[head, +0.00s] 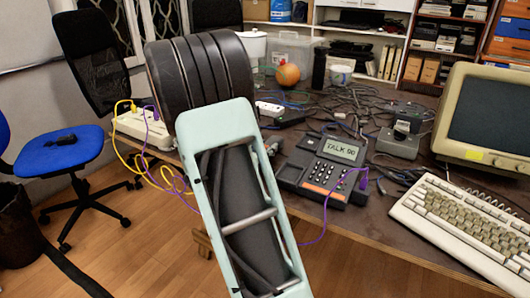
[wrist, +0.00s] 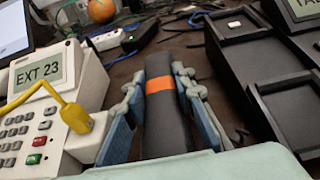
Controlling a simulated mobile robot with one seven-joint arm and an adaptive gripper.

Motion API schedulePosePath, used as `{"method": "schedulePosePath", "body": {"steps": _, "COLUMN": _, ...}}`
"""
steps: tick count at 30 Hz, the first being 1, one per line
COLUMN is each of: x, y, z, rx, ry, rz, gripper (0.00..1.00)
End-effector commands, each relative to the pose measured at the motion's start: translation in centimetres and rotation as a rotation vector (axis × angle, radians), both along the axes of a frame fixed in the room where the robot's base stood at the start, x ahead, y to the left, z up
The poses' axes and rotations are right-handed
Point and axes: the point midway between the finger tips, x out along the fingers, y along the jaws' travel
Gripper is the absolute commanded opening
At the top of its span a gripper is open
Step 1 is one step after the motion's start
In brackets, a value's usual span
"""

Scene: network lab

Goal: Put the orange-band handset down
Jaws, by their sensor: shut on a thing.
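The dark handset with an orange band (wrist: 162,120) stands out in the middle of the wrist view, pointing away from me. My gripper (wrist: 160,80) is shut on it, with one blue-grey finger on each side near the band. Whether the handset touches the table below cannot be told. To its right is a dark desk phone (wrist: 290,105) whose long cradle (wrist: 252,58) looks empty. This phone also shows in the head view (head: 325,168), with "TALK 90" on its screen.
A white phone (wrist: 45,100) reading "EXT 23", with a yellow cable plugged in, stands close left of my gripper. Cables, an orange ball (head: 288,75) and a power strip (head: 268,108) lie behind. A keyboard (head: 465,225) and monitor (head: 490,118) fill the right.

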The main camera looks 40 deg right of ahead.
Motion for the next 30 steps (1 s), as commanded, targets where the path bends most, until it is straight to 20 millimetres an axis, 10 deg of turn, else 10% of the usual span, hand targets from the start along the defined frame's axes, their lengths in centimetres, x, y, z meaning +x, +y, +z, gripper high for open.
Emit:
{"method": "schedulePosePath", "body": {"steps": 11, "x": 0.0, "y": 0.0, "z": -0.7, "rx": -0.001, "ry": -0.002, "rz": 0.0, "gripper": 0.0}}
{"method": "schedulePosePath", "body": {"steps": 12, "x": 0.0, "y": 0.0, "z": -0.7, "rx": 0.0, "ry": -0.001, "rz": 0.001, "gripper": 0.25}}
{"method": "schedulePosePath", "body": {"steps": 17, "x": 0.0, "y": 0.0, "z": -0.6, "rx": 0.0, "ry": -0.001, "rz": 0.001, "gripper": 0.42}}
{"method": "schedulePosePath", "body": {"steps": 30, "x": -0.3, "y": 1.0, "z": 0.1, "rx": 0.001, "ry": -0.001, "rz": 0.003, "gripper": 0.42}}
